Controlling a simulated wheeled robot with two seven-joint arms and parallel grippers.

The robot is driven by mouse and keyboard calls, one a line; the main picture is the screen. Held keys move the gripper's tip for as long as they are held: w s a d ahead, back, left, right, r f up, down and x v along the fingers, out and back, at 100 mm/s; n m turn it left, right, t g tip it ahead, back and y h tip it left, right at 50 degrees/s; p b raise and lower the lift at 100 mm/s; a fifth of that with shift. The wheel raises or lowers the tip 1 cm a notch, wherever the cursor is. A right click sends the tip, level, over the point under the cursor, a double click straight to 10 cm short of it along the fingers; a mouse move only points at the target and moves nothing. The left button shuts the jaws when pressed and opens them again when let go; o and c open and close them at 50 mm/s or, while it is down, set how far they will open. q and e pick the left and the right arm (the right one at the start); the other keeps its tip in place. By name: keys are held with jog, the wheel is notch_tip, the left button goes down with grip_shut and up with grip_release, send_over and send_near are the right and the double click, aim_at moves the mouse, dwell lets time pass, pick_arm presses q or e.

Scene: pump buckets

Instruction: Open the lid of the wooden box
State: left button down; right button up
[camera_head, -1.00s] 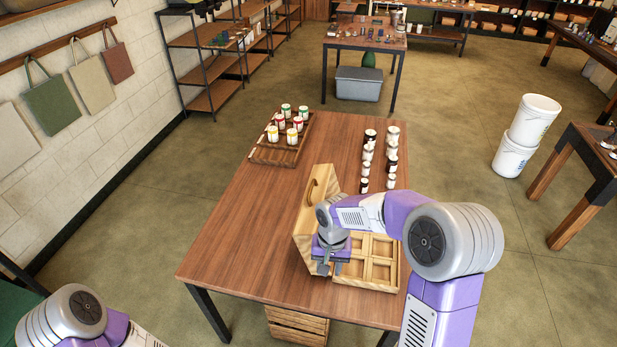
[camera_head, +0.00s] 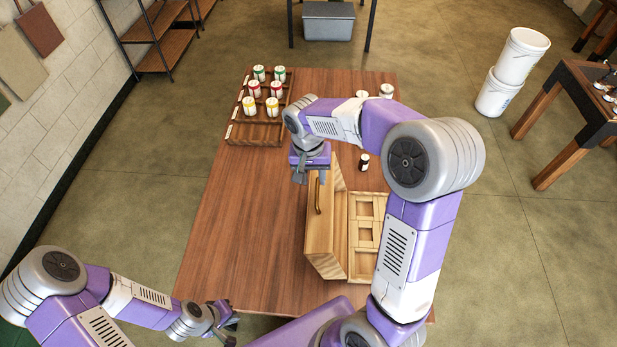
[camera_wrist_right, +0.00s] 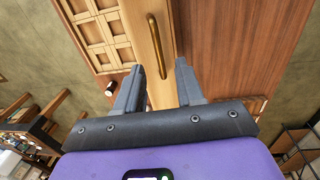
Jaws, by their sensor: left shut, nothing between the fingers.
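The wooden box (camera_head: 365,266) stands on the table with its square compartments uncovered. Its lid (camera_head: 326,238) is swung up along the box's left side, with a brass-coloured handle (camera_head: 318,194) on it. The right wrist view shows the handle (camera_wrist_right: 155,45) and compartments (camera_wrist_right: 100,38) too. My right gripper (camera_head: 309,180) is at the lid's far end; in the right wrist view its fingers (camera_wrist_right: 160,66) are apart, with the handle seen beyond the gap and nothing held. My left gripper (camera_head: 229,320) is shut and empty near the table's front left corner.
A rack (camera_head: 254,131) with several jars stands at the table's far left. More jars (camera_head: 364,162) stand beyond the box, partly hidden by my right arm. The table's left part (camera_head: 240,220) is clear. White buckets (camera_head: 497,92) are stacked on the floor at right.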

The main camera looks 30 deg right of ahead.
aim_at(317, 195)
jog(key=f, duration=0.1)
jog(key=s+f, duration=0.1)
jog(key=shift+s+d+f, duration=0.15)
jog(key=shift+s+f, duration=0.1)
jog(key=shift+f, duration=0.15)
jog(key=f, duration=0.3)
jog(key=shift+w+d, duration=0.1)
jog(key=shift+w, duration=0.25)
jog(key=shift+s+f, duration=0.2)
jog(key=shift+f, duration=0.05)
jog(key=shift+w, duration=0.1)
jog(key=shift+c, duration=1.2)
grip_shut()
